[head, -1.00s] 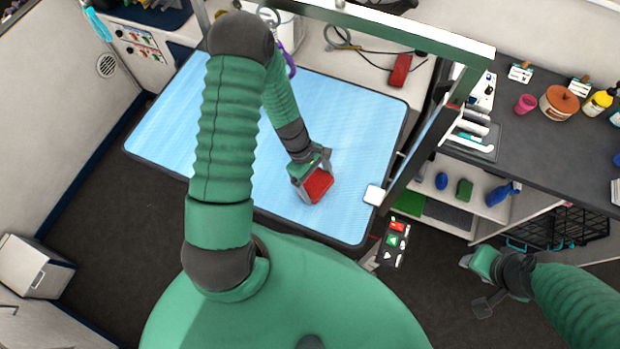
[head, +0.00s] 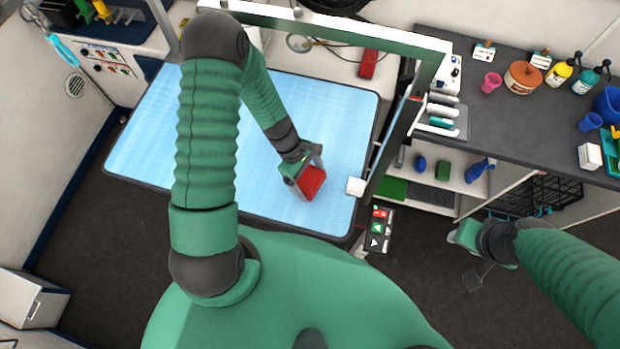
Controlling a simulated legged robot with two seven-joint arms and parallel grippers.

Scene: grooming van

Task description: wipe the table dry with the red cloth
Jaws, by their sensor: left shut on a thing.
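The grooming table (head: 265,205) has a pale blue ribbed top with a dark rim. The red cloth (head: 313,181) is a small folded-looking pad at the table's front right part. My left gripper (head: 304,178) is shut on the red cloth, holding it low at the tabletop; whether it presses on the surface is hard to tell. My arm hides part of the table's left middle. No wet patch can be made out. My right gripper (head: 470,257) hangs off the table to the right, its fingers apart and empty.
A green-and-white frame (head: 350,32) rises over the table's back and right side. A white block (head: 356,186) sits at the right edge. A control panel (head: 377,229) hangs by the front right corner. A dark counter (head: 520,120) with bottles and shelves stands at right.

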